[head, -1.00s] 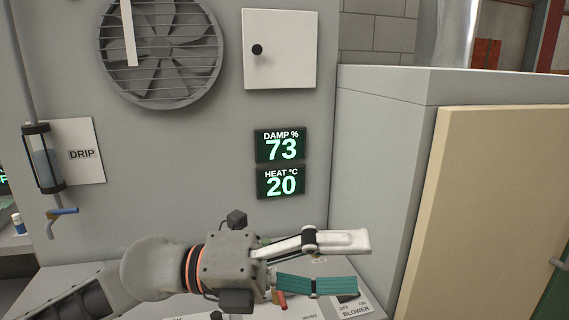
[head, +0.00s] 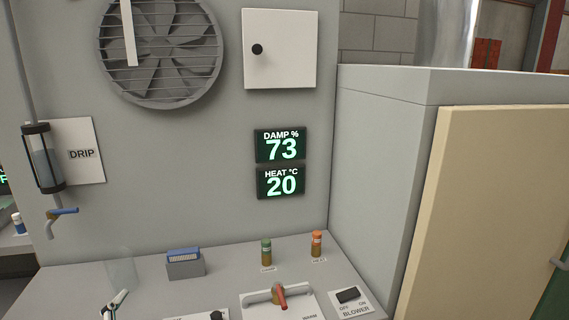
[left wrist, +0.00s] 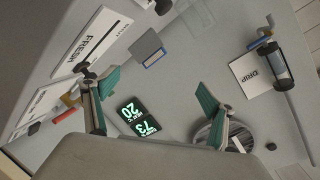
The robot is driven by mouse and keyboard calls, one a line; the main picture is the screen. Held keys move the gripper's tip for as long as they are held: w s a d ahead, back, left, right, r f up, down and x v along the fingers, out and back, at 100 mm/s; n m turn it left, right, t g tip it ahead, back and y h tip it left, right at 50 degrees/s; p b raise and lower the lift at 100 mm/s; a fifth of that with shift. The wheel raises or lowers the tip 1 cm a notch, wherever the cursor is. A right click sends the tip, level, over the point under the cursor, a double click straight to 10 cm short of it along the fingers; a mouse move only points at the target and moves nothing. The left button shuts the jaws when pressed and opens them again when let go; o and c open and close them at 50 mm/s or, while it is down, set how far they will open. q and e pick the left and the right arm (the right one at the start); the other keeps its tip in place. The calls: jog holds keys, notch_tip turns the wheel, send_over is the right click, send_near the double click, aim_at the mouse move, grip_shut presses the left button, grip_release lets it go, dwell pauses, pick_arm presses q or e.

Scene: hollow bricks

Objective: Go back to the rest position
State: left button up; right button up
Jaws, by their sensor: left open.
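My right gripper is in neither view.
The drip valve (head: 62,211) is at left.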

pick_arm(q)
jog(key=s+a+f+g+y, duration=0.1)
jog(key=s+a+f+g, duration=0.3)
jog(key=s+f, duration=0.4)
jog(key=s+a+f+g+y, duration=0.1)
jog(key=s+a+f+g, duration=0.3)
jog(key=s+f, duration=0.45)
jog(key=d+f+n+t+h+b, duration=0.1)
jog(key=d+f+h+b, duration=0.2)
jog(key=d+f, duration=0.5)
jog(key=w+d+f+n+t+h+b, duration=0.1)
jog(key=d+f+h+b, duration=0.3)
jog(key=d+f, duration=0.4)
notch_tip(320, 180, down, 6)
jog(key=shift+d+f+n+t+h+b, duration=0.15)
jog(key=shift+f+n+t+h+b, duration=0.15)
jog(key=shift+n+t+b, duration=0.45)
